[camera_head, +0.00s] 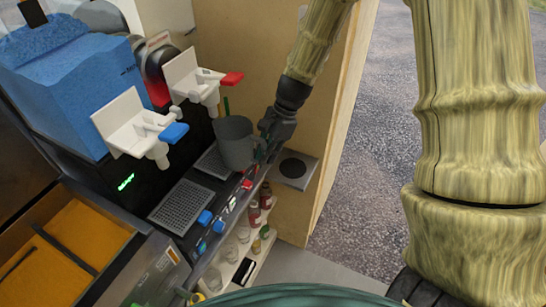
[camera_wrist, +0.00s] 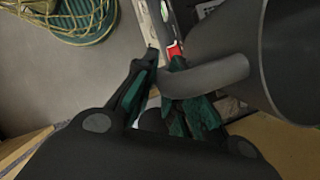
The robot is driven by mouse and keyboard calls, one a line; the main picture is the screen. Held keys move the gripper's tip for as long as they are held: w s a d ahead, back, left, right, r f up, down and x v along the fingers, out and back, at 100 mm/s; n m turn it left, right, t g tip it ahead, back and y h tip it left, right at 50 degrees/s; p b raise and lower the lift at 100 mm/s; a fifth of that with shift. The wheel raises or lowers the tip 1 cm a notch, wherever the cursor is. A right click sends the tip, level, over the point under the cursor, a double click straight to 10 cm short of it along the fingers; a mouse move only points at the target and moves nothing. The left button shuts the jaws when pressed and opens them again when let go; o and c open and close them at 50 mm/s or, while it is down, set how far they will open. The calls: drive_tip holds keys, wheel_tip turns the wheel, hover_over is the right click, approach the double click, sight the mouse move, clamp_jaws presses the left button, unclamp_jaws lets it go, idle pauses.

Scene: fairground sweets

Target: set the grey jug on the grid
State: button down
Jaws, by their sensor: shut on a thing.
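The grey jug (camera_head: 236,141) is upright in the head view, in front of the dispenser with the red handle. My gripper (camera_head: 264,148) is at its right side, shut on the jug's handle. In the wrist view the jug (camera_wrist: 268,55) fills the upper right, and its curved handle (camera_wrist: 215,75) runs between the fingers of my gripper (camera_wrist: 165,85). One grid (camera_head: 182,206) lies bare below the blue-handled dispenser. A second grid (camera_head: 212,163) shows partly beneath the jug, which hides much of it. I cannot tell whether the jug's base touches it.
A dispenser with a red handle (camera_head: 198,82) and one with a blue handle (camera_head: 140,127) overhang the grids. A shelf below holds several bottles and glasses (camera_head: 254,215). A grey plate with a dark disc (camera_head: 293,169) lies right of my gripper, by a wooden wall (camera_head: 245,60).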

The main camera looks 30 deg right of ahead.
sight(248, 150)
drive_tip(key=shift+w+a+f, duration=0.15)
drive_tip(key=shift+w+a, duration=0.6)
drive_tip(key=shift+w, duration=0.35)
drive_tip(key=shift+w+a, duration=0.2)
drive_tip(key=shift+a, duration=0.05)
drive_tip(key=shift+w+a+f+p, duration=0.2)
drive_tip(key=shift+w+a, duration=0.3)
drive_tip(key=shift+w, duration=0.2)
drive_tip(key=shift+w+a+f+p, duration=0.2)
drive_tip(key=shift+w+a, duration=0.25)
drive_tip(key=shift+w, duration=0.2)
drive_tip(key=shift+f, duration=0.25)
drive_tip(key=c, duration=1.4)
unclamp_jaws()
